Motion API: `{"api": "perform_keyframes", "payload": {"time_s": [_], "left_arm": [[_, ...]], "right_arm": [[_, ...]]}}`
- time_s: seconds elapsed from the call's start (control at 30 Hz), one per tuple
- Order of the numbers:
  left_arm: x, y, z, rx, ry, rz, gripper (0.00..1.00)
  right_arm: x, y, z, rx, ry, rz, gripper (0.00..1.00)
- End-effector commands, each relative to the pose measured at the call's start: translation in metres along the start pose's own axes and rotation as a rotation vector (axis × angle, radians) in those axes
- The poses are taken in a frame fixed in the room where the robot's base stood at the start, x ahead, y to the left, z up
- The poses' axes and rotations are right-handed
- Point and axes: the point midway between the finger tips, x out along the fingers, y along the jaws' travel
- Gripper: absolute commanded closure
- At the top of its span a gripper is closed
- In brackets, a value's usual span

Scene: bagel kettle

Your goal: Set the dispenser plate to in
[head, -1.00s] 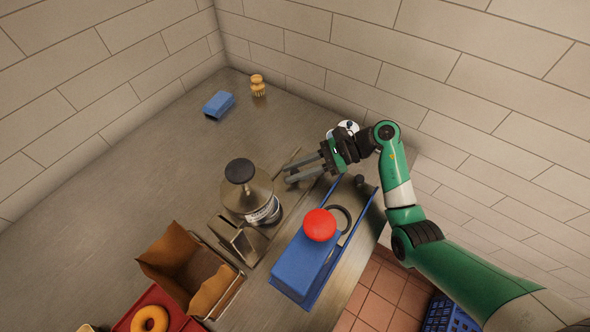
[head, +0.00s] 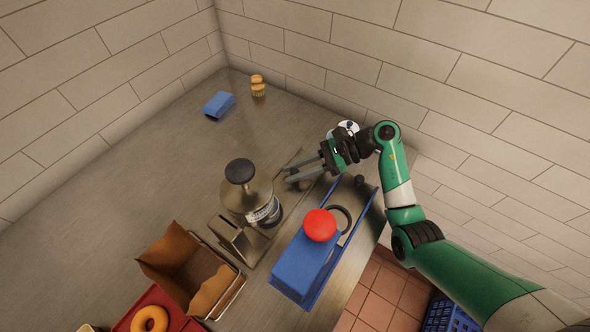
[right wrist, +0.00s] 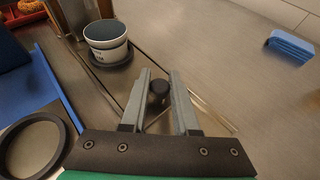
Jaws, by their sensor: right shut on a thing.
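My right gripper (head: 292,174) reaches in from the right, low over the counter beside the dispenser. In the right wrist view its two grey fingers (right wrist: 158,84) are shut on a small dark knob (right wrist: 158,92) between their tips. Thin metal edges run along the counter by the knob; how the knob joins the dispenser plate is hidden by the fingers. The dispenser (head: 252,193) is a metal cone with a black top knob, above a white labelled cup (head: 265,212). The cup also shows in the right wrist view (right wrist: 107,42), over a dark disc. My left gripper is not in view.
A blue unit with a red button (head: 319,225) and a black ring (head: 341,218) stands right of the dispenser. A paper-lined basket (head: 178,255) and a red tray with a bagel (head: 150,319) are at lower left. A blue sponge (head: 218,104) and a brush (head: 258,86) lie far back.

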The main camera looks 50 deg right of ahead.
Motion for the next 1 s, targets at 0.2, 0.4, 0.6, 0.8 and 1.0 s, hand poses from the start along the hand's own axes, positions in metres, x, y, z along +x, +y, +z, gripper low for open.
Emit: {"api": "perform_keyframes", "payload": {"time_s": [0.2, 0.4, 0.6, 0.8, 1.0], "left_arm": [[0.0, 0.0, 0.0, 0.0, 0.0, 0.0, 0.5], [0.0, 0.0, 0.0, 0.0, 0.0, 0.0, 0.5], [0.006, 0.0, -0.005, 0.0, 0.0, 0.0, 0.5], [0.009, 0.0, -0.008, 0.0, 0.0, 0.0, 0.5], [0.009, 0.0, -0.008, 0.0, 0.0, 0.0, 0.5]], "right_arm": [[0.0, 0.0, 0.001, -0.001, -0.001, 0.0, 1.0], [0.0, 0.0, 0.001, -0.001, -0.001, 0.0, 1.0], [0.014, 0.009, 0.009, -0.002, -0.001, 0.002, 1.0], [0.03, 0.02, 0.013, -0.001, -0.001, 0.002, 1.0], [0.03, 0.02, 0.013, -0.002, -0.003, 0.004, 1.0]]}}
